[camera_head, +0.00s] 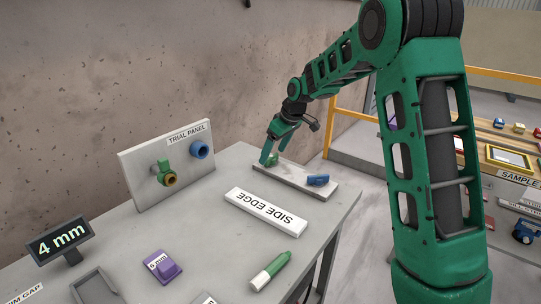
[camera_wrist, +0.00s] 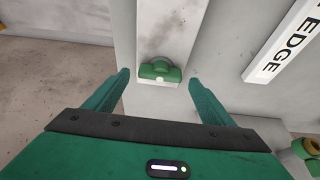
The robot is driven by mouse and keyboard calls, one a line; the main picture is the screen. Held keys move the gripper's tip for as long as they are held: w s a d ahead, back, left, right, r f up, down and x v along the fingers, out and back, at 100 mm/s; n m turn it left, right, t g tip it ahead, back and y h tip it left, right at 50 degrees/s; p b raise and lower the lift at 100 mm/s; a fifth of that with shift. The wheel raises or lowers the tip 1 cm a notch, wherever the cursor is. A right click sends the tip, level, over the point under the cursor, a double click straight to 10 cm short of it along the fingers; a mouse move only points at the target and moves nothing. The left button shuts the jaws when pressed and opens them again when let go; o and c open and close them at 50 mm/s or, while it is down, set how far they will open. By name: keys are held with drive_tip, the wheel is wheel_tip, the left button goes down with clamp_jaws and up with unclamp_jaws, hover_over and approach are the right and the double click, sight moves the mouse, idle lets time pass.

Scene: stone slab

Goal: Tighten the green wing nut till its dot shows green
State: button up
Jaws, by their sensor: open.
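The green wing nut (camera_wrist: 160,69) sits near one end of a pale slab (camera_wrist: 158,32). A pale, whitish dot (camera_wrist: 160,79) shows on its near side in the wrist view. In the head view the nut (camera_head: 272,160) is small and partly hidden by the fingers, at the far left end of the slab (camera_head: 296,180). My gripper (camera_head: 268,155) reaches down over that end. In the wrist view my gripper (camera_wrist: 158,77) is open, with one finger on each side of the nut and a gap to both. Nothing is held.
A blue wing nut (camera_head: 318,180) sits nearer the slab's other end. A "SIDE EDGE" bar (camera_head: 266,211) lies in front of the slab. The trial panel (camera_head: 143,177) with green and blue fittings stands at left. A "4 mm" display (camera_head: 60,241), purple block (camera_head: 162,266) and green-white cylinder (camera_head: 270,271) are nearer.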

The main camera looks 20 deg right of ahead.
drive_tip(key=shift+w+a+f, duration=0.15)
drive_tip(key=shift+f, duration=0.4)
